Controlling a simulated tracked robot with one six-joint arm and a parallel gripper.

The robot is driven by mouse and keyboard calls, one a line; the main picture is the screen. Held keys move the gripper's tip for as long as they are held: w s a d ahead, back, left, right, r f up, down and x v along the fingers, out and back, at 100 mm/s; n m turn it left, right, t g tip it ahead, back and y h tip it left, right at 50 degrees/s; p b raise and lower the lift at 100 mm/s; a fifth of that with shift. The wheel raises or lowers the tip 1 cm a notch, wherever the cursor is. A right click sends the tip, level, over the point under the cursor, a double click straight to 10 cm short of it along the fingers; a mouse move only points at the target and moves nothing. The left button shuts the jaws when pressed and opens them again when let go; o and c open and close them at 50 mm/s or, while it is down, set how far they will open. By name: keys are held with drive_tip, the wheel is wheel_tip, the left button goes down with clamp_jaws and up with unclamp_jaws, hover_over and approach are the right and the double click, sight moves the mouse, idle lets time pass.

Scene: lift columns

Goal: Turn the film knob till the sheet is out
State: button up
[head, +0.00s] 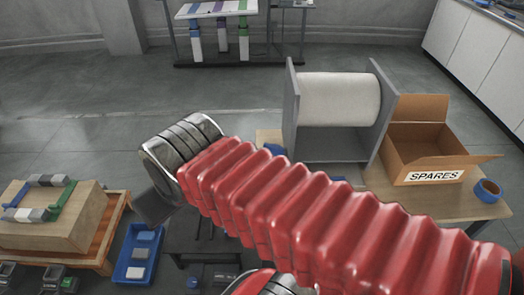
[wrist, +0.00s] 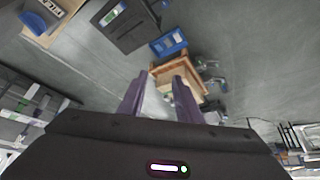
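A thick white film roll (head: 338,98) sits between two grey side panels of a stand on a wooden table at the right in the head view. In the wrist view a blue round knob (wrist: 33,22) is at the top left corner beside a partly cut-off FILM label (wrist: 50,8). My gripper (wrist: 160,85) shows two purple fingers, apart, well away from the knob in the picture. A pale patch shows between the fingers; I cannot tell what it is. In the head view my red arm crosses the picture and covers the stand's lower front.
An open SPARES carton (head: 430,150) and a blue tape ring (head: 488,190) are on the table (head: 455,205). A box on a wooden pallet (head: 112,225), a blue tray (head: 138,252) and a dark low bench (head: 200,240) stand at lower left.

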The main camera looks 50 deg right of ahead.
drive_tip(key=shift+w, duration=0.1)
